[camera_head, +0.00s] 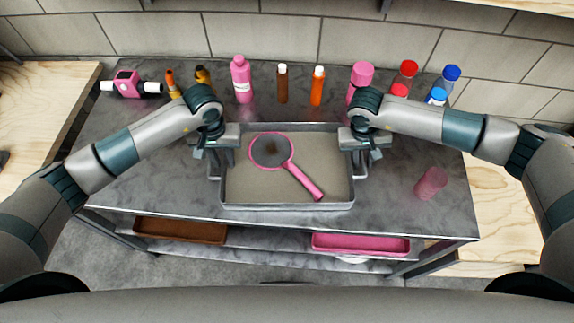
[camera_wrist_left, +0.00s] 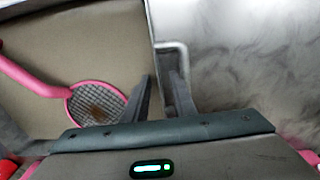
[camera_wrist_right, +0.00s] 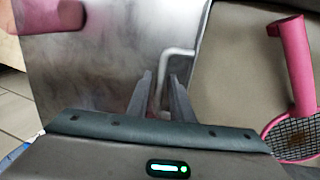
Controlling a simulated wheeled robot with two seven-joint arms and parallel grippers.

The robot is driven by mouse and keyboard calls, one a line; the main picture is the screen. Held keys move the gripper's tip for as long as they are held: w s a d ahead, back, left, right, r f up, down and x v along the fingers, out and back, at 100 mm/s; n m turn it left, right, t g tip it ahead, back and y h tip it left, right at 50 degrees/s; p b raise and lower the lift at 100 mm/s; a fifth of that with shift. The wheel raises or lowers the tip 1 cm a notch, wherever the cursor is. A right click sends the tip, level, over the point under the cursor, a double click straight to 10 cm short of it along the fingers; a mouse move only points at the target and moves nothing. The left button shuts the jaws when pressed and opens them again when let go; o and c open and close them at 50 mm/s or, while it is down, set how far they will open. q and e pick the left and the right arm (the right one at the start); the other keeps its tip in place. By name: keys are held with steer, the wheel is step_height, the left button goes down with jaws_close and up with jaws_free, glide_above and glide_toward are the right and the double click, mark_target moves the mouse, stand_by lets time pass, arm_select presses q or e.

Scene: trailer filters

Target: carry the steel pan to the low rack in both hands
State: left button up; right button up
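The steel pan (camera_head: 346,195) is a shallow grey rectangular tray with a loop handle at each short end, lying on the metal table. A pink round mesh filter (camera_head: 271,150) with a dark stain lies in it, its handle pointing to the front right. My left gripper (camera_head: 214,162) is at the pan's left handle (camera_wrist_left: 172,45); its fingers (camera_wrist_left: 158,85) are apart, and the handle bar overlaps the right finger. My right gripper (camera_head: 366,160) is at the right handle (camera_wrist_right: 178,51); its fingers (camera_wrist_right: 159,85) are apart, with the bar between them.
Several bottles and jars, including a pink bottle (camera_head: 241,80), line the back of the table (camera_head: 410,215). A pink translucent cup (camera_head: 431,183) stands right of the pan. Below, the low rack holds a brown tray (camera_head: 180,230) at left and a pink tray (camera_head: 361,244) at right, with space between.

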arm_select(q)
jaws_close()
arm_select(e)
jaws_close()
stand_by(1.3)
